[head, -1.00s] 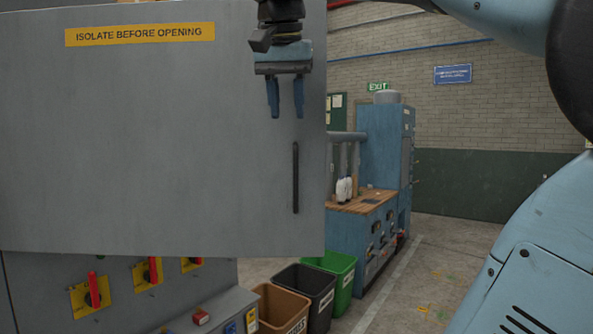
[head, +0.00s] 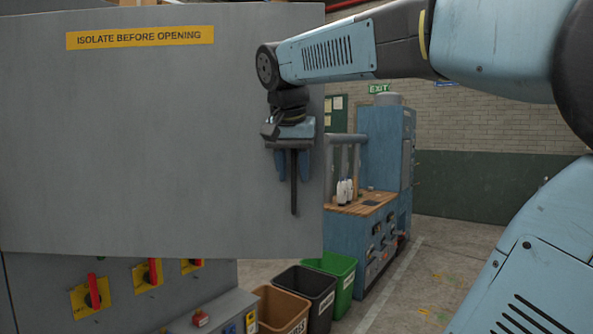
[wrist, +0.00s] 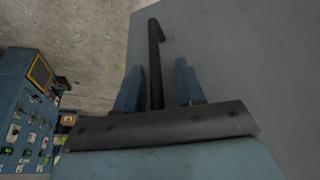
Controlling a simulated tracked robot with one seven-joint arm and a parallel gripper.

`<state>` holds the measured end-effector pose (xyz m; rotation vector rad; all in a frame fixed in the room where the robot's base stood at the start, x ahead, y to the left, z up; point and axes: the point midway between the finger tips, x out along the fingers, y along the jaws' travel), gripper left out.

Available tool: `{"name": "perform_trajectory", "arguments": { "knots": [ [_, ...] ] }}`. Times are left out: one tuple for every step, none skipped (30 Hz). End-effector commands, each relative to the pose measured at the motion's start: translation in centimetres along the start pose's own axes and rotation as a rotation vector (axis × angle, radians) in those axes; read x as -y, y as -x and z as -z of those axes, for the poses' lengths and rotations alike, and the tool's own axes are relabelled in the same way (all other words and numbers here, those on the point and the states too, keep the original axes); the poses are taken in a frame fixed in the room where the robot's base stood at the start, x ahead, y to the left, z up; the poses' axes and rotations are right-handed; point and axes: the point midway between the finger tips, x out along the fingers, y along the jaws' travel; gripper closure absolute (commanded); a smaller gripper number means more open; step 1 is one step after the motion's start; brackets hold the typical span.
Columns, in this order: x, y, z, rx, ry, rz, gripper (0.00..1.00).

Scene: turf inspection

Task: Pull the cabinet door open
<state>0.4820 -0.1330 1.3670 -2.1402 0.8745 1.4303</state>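The grey cabinet door (head: 150,140) fills the left of the head view, with a yellow "ISOLATE BEFORE OPENING" label (head: 140,38). Its black vertical bar handle (head: 294,200) is near the right edge. My gripper (head: 294,181) points down in front of the door, its two blue fingers on either side of the handle's upper part. In the wrist view, the handle (wrist: 155,50) runs between the fingers, with gaps at both sides. The gripper is open around the handle, not shut on it. The handle's top is hidden by the gripper body in the head view.
Red-handled switches (head: 93,290) sit below the door. Brown (head: 281,309), black (head: 307,294) and green (head: 340,270) bins stand at its lower right. A blue workbench (head: 365,235) stands behind. Open floor (head: 440,275) lies to the right.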

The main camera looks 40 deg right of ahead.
Motion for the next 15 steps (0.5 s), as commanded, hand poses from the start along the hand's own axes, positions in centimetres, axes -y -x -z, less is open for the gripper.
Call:
{"name": "perform_trajectory", "arguments": {
  "knots": [
    [0.01, -0.21, -0.01, 0.000, 0.000, 0.000, 0.62],
    [0.01, -0.30, 0.00, 0.000, 0.000, 0.000, 0.62],
    [0.00, -0.37, 0.00, 0.000, 0.000, 0.001, 0.62],
    [0.00, -0.41, 0.00, 0.000, 0.000, 0.000, 0.62],
    [0.00, -0.43, 0.00, 0.000, 0.000, 0.000, 0.62],
    [0.00, -0.43, 0.00, 0.000, 0.000, 0.000, 0.62],
    [0.00, -0.43, 0.00, 0.000, 0.000, 0.000, 0.62],
    [-0.01, -0.43, 0.00, 0.000, 0.000, 0.000, 0.62],
    [-0.01, -0.42, 0.00, 0.000, 0.000, 0.000, 0.62],
    [0.00, -0.42, 0.00, 0.000, 0.000, 0.000, 0.62],
    [0.00, -0.42, 0.00, 0.000, 0.000, 0.000, 0.63],
    [0.00, -0.41, 0.00, 0.000, 0.000, 0.000, 0.67],
    [0.00, -0.41, 0.00, 0.000, 0.000, 0.000, 0.70],
    [0.00, -0.41, 0.00, 0.000, 0.000, 0.000, 0.72],
    [0.00, -0.40, 0.00, 0.000, 0.000, 0.000, 0.76]
  ]
}}
